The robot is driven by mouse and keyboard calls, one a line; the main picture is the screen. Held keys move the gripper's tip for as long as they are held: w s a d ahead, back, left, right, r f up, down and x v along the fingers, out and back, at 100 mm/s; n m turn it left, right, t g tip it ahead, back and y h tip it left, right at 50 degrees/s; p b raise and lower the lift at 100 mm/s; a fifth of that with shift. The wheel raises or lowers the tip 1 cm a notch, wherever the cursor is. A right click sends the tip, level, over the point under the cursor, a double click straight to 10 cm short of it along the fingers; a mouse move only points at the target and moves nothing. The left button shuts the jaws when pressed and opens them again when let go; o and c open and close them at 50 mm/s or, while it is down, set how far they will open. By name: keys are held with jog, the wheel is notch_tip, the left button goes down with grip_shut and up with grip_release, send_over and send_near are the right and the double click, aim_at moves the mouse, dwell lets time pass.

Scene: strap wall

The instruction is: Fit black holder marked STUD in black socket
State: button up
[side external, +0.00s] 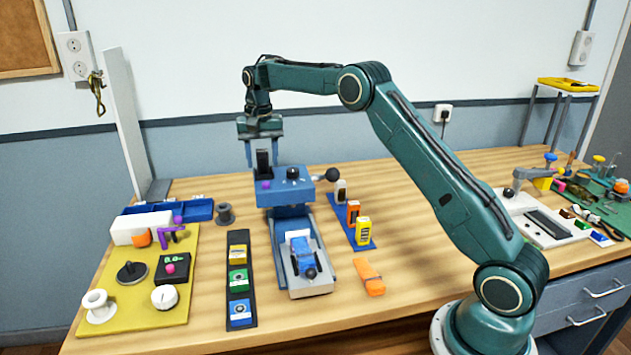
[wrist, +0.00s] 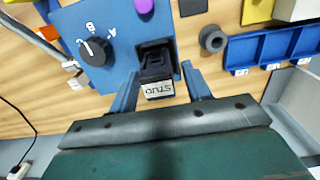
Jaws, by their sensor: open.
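The black holder marked STUD (wrist: 157,72) stands upright at the blue machine's edge in the wrist view, its white label facing my gripper. It also shows in the side view (side external: 263,162), rising above the blue machine. The black socket (wrist: 171,48) is the dark opening around its base. The holder appears to be in it, but its depth is hidden. My gripper (wrist: 159,87) is open, one finger on each side of the holder, with gaps visible. In the side view my gripper (side external: 263,151) is above the machine, straddling the holder.
The blue machine (side external: 284,187) has a black dial and purple button on top. A black strip (side external: 240,264) of coloured holders and a blue strip (side external: 362,240) of others flank it. An orange block (side external: 369,277) lies to the right. A blue tray (side external: 190,209) sits behind left.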

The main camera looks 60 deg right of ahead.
jog(key=shift+r, duration=0.1)
jog(key=shift+r, duration=3.7)
jog(key=shift+r, duration=0.1)
